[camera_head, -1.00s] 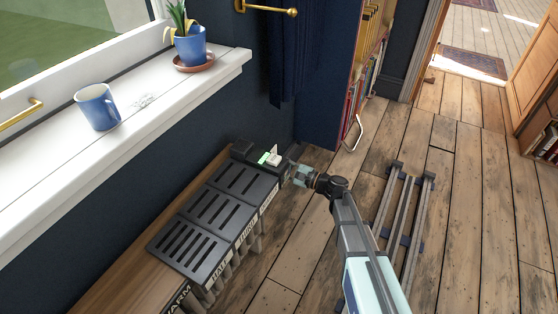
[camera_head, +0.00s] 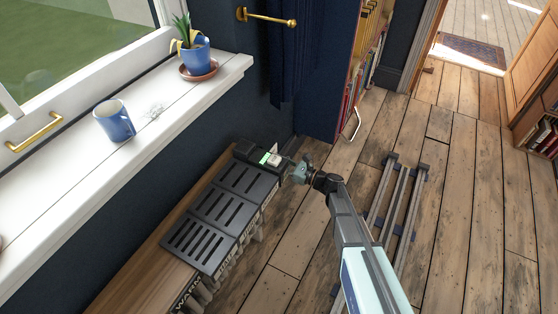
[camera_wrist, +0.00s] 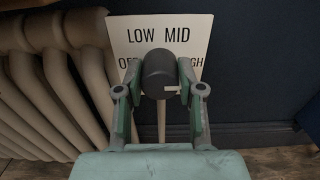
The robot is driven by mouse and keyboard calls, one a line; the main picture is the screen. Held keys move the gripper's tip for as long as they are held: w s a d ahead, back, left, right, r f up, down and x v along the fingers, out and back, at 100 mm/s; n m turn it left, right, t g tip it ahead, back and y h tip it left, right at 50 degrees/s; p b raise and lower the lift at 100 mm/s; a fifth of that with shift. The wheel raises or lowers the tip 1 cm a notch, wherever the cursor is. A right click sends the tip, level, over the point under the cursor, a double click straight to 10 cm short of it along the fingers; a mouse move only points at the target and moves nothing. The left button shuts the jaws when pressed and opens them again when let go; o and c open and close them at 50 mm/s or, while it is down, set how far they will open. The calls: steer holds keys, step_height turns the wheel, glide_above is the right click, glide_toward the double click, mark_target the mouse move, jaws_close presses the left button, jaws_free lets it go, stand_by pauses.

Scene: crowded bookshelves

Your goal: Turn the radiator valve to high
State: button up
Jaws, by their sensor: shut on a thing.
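The radiator valve knob (camera_wrist: 158,68) is a dark round cylinder in front of a cream sign (camera_wrist: 150,24) in the wrist view. The sign reads LOW and MID on top; the knob and fingers partly cover the lower words, leaving "OF" at left and "GH" at right. A small white mark (camera_wrist: 172,88) on the knob's lower right points right, toward the side with "GH". My gripper (camera_wrist: 160,92) is shut on the knob, one finger on each side. In the head view, my gripper (camera_head: 299,171) is at the radiator's far end; the knob cannot be made out there.
Cream radiator columns (camera_wrist: 62,62) stand left of the knob. A black slotted cover (camera_head: 222,208) and a wooden shelf (camera_head: 138,262) lie along the wall. A blue mug (camera_head: 115,121) and a potted plant (camera_head: 193,54) stand on the sill. A slatted rack (camera_head: 397,215) lies on the floor.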

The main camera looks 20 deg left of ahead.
stand_by(0.4)
steer(key=o, duration=1.1)
steer(key=shift+o, duration=0.2)
steer(key=s+d, duration=0.2)
steer(key=d, duration=0.9)
steer(key=shift+d, duration=0.4)
